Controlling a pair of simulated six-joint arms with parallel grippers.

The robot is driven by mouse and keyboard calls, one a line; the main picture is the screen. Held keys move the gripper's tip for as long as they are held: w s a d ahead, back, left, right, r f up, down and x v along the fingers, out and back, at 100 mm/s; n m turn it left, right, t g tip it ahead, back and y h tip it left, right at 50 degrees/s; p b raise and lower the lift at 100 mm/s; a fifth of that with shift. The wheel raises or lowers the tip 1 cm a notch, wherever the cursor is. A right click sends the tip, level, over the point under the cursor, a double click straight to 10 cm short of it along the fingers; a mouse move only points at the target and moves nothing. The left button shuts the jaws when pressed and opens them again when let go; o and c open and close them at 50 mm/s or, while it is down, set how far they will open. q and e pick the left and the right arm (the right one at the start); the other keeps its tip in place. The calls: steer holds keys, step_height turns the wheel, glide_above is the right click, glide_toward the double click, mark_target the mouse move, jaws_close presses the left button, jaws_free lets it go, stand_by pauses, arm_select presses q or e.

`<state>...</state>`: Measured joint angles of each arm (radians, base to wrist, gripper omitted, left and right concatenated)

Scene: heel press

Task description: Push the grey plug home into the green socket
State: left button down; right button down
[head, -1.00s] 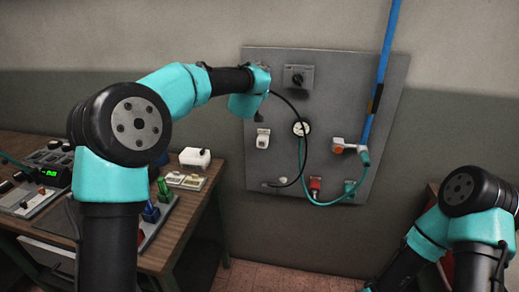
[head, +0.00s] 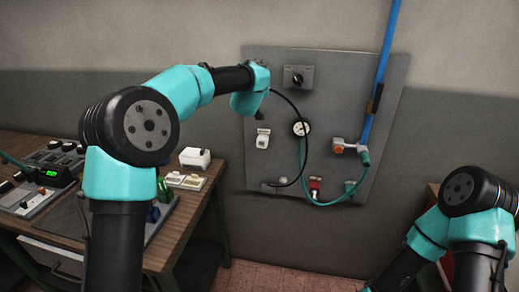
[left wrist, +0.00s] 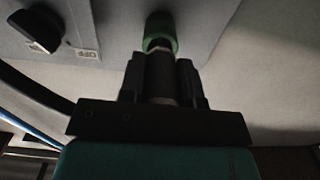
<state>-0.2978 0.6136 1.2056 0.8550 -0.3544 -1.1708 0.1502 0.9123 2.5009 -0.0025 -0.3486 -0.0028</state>
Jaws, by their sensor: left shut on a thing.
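The green socket (left wrist: 161,27) sticks out from the grey panel at the top of the left wrist view. My left gripper (left wrist: 158,72) is shut on the grey plug (left wrist: 160,72), which looks dark here and points at the socket. The plug's front end is at the socket's mouth; I cannot tell how deep it sits. In the head view my left wrist hides the gripper, plug and socket at the panel's upper left. My right gripper is out of view; only my right arm shows at the lower right.
A black cable (head: 303,130) curves down beside the gauge. A blue pipe (head: 383,65) runs up at right. A cluttered workbench (head: 182,225) stands at left.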

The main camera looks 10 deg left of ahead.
arm_select(q)
steer(key=shift+w, duration=0.65)
steer(key=c, duration=0.7)
jaws_free()
steer(key=shift+c, duration=0.2)
steer(key=s, duration=1.7)
steer(key=shift+s+a, duration=0.15)
steer(key=shift+a, duration=0.15)
